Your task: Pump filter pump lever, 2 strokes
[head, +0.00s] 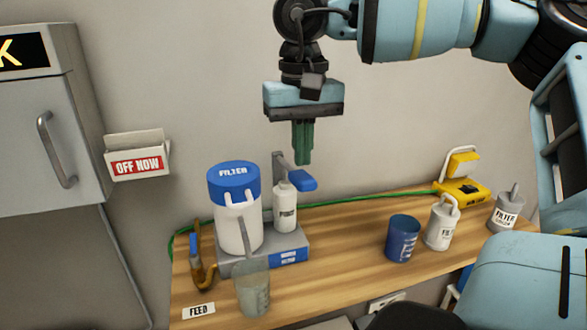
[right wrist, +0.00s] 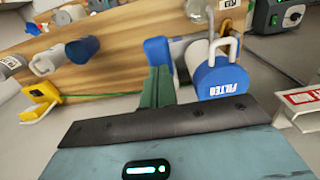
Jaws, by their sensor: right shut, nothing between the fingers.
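The filter unit is a white cylinder with a blue cap (head: 233,182) marked FILTER, on a grey base (head: 281,246). Next to it stands a small white pump bottle (head: 285,209). The pump lever has a blue handle (head: 301,180) on a grey upright behind the bottle. My right gripper (head: 303,160) points down with its green fingers shut and empty, just above the blue handle. In the right wrist view the blue handle (right wrist: 157,50) shows just beyond the fingertips, and the blue cap (right wrist: 220,77) is to their right. Whether the fingertips touch the handle is unclear. My left gripper is out of view.
A clear beaker (head: 253,290) stands before the filter. A blue cup (head: 402,240), a white jug (head: 441,225) and a grey filter container (head: 506,211) stand to the right on the wooden bench (head: 340,262). A yellow box (head: 462,191) and green hose lie behind.

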